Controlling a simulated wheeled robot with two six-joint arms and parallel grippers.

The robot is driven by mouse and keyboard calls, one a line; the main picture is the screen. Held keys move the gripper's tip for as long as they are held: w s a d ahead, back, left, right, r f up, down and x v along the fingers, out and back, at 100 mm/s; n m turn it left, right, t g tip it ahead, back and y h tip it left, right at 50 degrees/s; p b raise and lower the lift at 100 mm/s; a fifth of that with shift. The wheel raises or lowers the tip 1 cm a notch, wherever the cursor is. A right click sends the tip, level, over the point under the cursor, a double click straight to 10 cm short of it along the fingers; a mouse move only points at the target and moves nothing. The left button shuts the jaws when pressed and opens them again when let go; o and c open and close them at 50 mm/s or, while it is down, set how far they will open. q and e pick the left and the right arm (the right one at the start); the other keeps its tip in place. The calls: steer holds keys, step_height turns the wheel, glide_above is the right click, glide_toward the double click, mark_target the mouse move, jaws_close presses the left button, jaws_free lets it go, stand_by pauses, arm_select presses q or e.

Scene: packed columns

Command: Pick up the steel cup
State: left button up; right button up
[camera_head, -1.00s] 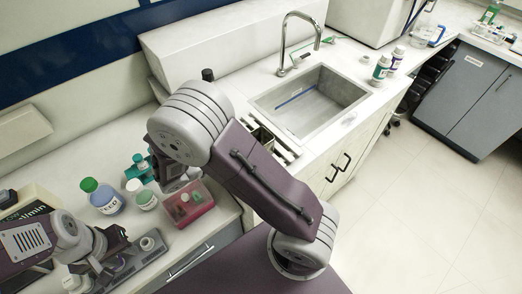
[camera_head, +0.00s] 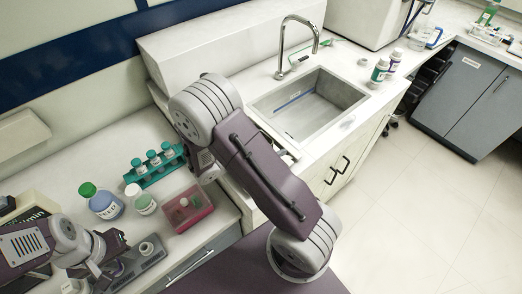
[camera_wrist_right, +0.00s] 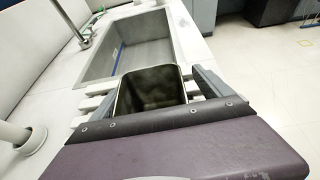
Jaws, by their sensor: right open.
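A square, open-topped steel vessel (camera_wrist_right: 152,88), which looks like the steel cup, stands upright beside the sink in the right wrist view. Its inside looks dark and empty. In the head view my right arm hides it.
The sink (camera_head: 308,107) with its tall tap (camera_head: 284,48) lies beyond my right arm. The grey tray (camera_head: 147,267) is at the front.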

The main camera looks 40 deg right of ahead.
steer(key=shift+s+a+r, duration=0.1)
steer(key=c, duration=1.6)
steer(key=shift+c, duration=0.2)
